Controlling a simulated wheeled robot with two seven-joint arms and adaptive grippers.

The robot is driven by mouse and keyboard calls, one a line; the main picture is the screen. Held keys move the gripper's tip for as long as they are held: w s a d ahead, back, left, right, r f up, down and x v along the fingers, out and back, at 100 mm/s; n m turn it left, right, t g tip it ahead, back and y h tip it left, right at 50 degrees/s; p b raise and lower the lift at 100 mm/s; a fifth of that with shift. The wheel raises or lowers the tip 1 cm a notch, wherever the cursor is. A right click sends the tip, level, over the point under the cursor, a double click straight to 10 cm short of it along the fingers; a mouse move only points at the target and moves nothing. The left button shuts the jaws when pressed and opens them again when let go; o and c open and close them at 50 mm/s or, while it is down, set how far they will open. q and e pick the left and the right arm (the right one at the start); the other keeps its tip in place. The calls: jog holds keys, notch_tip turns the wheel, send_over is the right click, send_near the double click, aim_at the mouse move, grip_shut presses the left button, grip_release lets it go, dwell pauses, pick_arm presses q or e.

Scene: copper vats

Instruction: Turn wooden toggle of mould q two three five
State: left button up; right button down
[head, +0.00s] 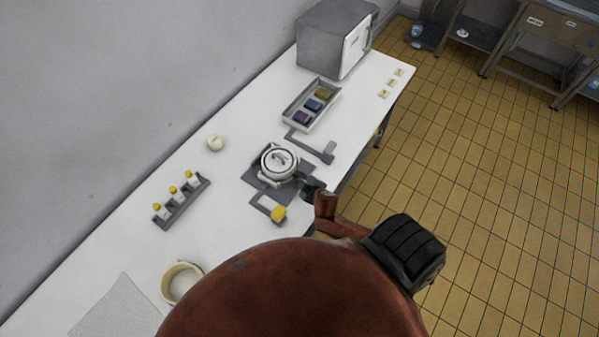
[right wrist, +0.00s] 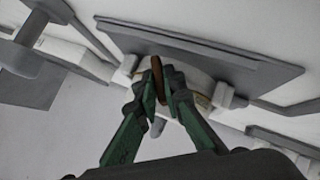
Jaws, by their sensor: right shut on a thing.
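The round white mould (head: 280,161) with a lidded top sits on a grey plate (head: 251,176) on the white table; whether it bears the label q two three five cannot be read. My right gripper (head: 306,187) is at its near right side. In the right wrist view my right gripper (right wrist: 163,84) has its green fingers closed on a brown wooden toggle (right wrist: 157,68), beside the mould's pale curved side (right wrist: 203,88). The toggle is hidden in the head view. My left gripper is not in view.
A tray (head: 290,119) with coloured blocks and a grey cabinet (head: 325,45) stand farther back. A rack (head: 184,206) of yellow-topped bottles, a white knob (head: 215,143) and a bowl (head: 168,272) are left.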

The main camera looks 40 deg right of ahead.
jog(key=y+p, duration=0.1)
jog(key=p, duration=0.1)
jog(key=m+g+y+p, duration=0.1)
jog(key=p, duration=0.1)
jog(key=r+y+p, duration=0.1)
jog(key=p, duration=0.1)
jog(key=shift+w+d+m, duration=0.2)
jog(key=shift+d+m, duration=0.05)
jog(key=shift+m, duration=0.15)
jog(key=shift+f+m+g+y+p, duration=0.3)
jog(key=shift+m+g+y+p, duration=0.2)
jog(key=shift+y+p, duration=0.35)
jog(key=c, duration=2.1)
grip_release()
jog(key=shift+f, duration=0.1)
jog(key=shift+o, duration=0.3)
jog(key=shift+s, duration=0.1)
jog(key=shift+s+d, duration=0.1)
jog(key=v, duration=1.1)
jog(key=shift+s+d+r, duration=0.15)
jog(key=shift+s+r, duration=0.1)
jog(key=shift+r, duration=0.1)
